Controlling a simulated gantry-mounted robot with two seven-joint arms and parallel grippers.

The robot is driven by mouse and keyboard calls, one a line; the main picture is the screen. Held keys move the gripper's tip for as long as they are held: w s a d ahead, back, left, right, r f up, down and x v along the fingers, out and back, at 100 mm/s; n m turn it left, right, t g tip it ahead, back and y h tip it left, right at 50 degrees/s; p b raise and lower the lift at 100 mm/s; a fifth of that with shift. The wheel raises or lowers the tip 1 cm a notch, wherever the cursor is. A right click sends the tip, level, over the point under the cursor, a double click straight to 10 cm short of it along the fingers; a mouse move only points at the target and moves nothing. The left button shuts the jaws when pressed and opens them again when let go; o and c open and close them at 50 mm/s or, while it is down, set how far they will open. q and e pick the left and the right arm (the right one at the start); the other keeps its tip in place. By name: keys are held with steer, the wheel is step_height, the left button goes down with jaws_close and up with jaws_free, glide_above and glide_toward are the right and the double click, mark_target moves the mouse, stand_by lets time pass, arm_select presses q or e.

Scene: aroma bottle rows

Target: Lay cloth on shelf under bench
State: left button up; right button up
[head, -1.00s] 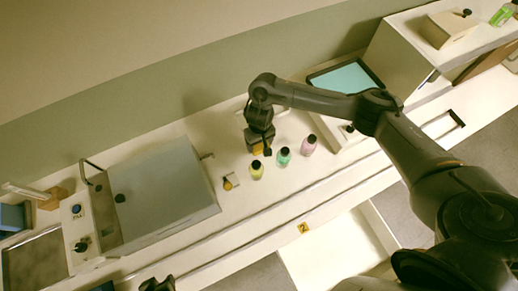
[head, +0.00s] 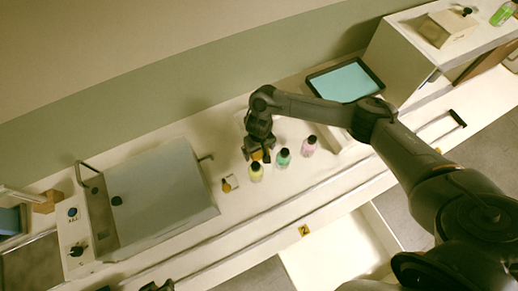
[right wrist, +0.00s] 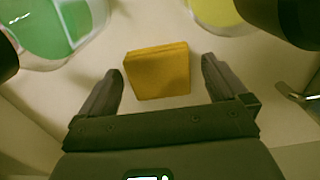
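The cloth (right wrist: 157,72) is a small folded orange-yellow square on the pale bench top (head: 205,240). In the head view only a bit of it (head: 257,156) shows beneath my right gripper (head: 257,153). In the right wrist view my right gripper (right wrist: 161,72) is open, with one finger on each side of the cloth and gaps between. Below the bench front, a pale shelf-like surface (head: 325,255) shows near a yellow label marked 2 (head: 304,230). My left gripper (head: 157,286) is barely in view at the bottom edge; its fingers are cut off.
Yellow (head: 256,173), green (head: 283,158) and pink (head: 309,146) bottles stand in a row close to my right gripper. A small amber bottle (head: 227,185) is to their left. A large grey-lidded appliance (head: 155,205) fills the left; a blue-topped tray (head: 345,81) lies behind right.

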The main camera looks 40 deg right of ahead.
steer(key=shift+r, duration=0.6)
arm_select(q)
step_height(320, 180, up, 5)
steer(key=p, duration=0.5)
steer(key=shift+d+r, duration=0.15)
steer(key=o, duration=0.4)
steer(key=shift+r+p, duration=0.25)
steer(key=shift+p, duration=0.05)
steer(key=o, duration=0.5)
arm_select(e)
step_height(320, 180, up, 11)
steer(key=shift+r, duration=0.1)
